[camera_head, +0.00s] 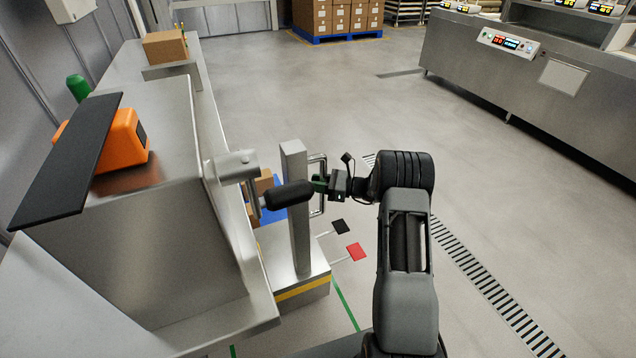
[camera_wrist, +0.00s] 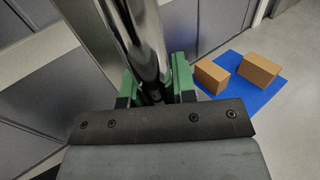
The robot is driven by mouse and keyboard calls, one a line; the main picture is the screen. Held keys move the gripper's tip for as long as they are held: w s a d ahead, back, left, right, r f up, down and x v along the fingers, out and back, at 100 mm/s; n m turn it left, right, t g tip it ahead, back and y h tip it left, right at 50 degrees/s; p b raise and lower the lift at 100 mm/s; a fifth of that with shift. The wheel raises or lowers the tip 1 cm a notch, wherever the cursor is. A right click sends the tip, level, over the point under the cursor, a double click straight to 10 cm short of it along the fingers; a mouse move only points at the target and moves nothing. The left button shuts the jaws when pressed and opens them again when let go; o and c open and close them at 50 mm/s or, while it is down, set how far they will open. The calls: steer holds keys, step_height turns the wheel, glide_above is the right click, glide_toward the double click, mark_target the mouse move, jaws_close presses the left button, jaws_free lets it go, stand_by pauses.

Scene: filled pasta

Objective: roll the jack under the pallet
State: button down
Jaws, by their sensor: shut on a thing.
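The jack (camera_head: 296,225) is an upright steel post on a low base with a yellow stripe, beside the steel machine in the head view. A steel bar handle stands on the post's right side; it also shows in the wrist view (camera_wrist: 143,40). My gripper (camera_head: 321,184) is shut on this handle, its green fingers either side of the bar. The blue pallet (camera_wrist: 259,100) carries two cartons in the wrist view. In the head view the pallet (camera_head: 273,213) is mostly hidden behind the post. I cannot tell whether the jack reaches under it.
The steel machine (camera_head: 150,245) closes off the left, with an orange unit (camera_head: 122,140) on top. A black and a red plate (camera_head: 356,251) lie right of the jack's base. A floor drain (camera_head: 480,275) runs at right. Open floor (camera_head: 300,90) lies beyond.

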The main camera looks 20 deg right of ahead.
steer(key=c, duration=0.9)
jaws_free()
steer(key=v, duration=1.4)
steer(key=shift+a+f, duration=0.1)
steer(key=s+a+f+n+g+h, duration=0.2)
steer(key=s+f+g, duration=0.1)
steer(key=s+f, duration=0.15)
steer(key=s+a+r+n+g+h+p, duration=0.3)
steer(key=s+a+r+n+g+h, duration=0.15)
steer(key=s+n, duration=0.2)
steer(key=s+a+r+n+t+h+p, duration=0.1)
steer(key=s+a+r+n+h+p, duration=0.2)
steer(key=r, duration=0.6)
steer(key=s+a+r+n+t+h+p, duration=0.1)
steer(key=s+a+r+n+h+p, duration=0.2)
steer(key=s+r+n+p, duration=0.2)
steer(key=s+a+r+n+t+h+p, duration=0.1)
steer(key=s+a+r+n+h+p, duration=0.2)
steer(key=r+n, duration=0.4)
steer(key=shift+w+a+h+p+v, duration=0.1)
steer(key=shift+a+h+p+v, duration=0.1)
steer(key=shift+v, duration=1.45)
steer(key=shift+w+a+h+p+v, duration=0.1)
steer(key=shift+w+p+v, duration=0.1)
steer(key=shift+v, duration=1.4)
